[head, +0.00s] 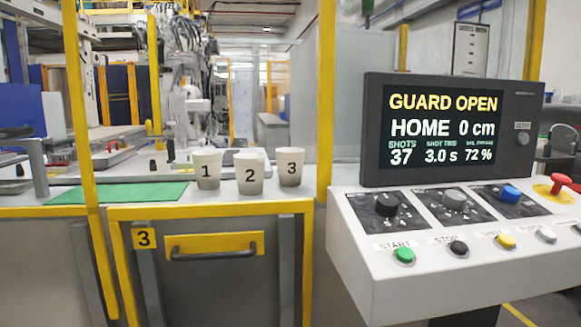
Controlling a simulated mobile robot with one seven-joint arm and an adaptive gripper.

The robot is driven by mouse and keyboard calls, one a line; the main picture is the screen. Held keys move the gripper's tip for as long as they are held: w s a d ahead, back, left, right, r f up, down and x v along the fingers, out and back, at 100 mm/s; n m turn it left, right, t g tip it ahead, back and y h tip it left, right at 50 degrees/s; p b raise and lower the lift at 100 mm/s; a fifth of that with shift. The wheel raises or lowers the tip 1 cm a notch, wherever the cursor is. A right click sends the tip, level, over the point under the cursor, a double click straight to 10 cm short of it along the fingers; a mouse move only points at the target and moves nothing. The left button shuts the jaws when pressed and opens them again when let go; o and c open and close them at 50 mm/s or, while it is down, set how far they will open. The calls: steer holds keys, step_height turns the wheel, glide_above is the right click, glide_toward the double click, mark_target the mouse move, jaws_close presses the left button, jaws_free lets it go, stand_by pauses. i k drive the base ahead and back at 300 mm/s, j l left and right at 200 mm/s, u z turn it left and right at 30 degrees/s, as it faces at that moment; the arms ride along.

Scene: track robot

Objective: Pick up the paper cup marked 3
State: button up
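The paper cup marked 3 (290,168) is white with a black 3 on it. It stands upright on the grey counter in the head view, the rightmost of three cups. The paper cup marked 2 (249,175) stands to its left and a little nearer. The paper cup marked 1 (206,170) stands further left. The three cups are close together near the counter's front edge. My gripper is not in view.
A green mat (120,194) lies on the counter left of the cups. Yellow guard posts (326,95) stand at right and left. A control panel (450,240) with a screen reading GUARD OPEN (445,130) fills the right side.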

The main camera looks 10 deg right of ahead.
mark_target(289, 161)
steer(key=i+j+z, duration=0.15)
steer(key=z, duration=0.2)
steer(key=i+j+z, duration=0.15)
steer(key=j+z, duration=0.25)
steer(key=i+j+z, duration=0.1)
steer(key=z, duration=0.25)
steer(key=i+j, duration=0.45)
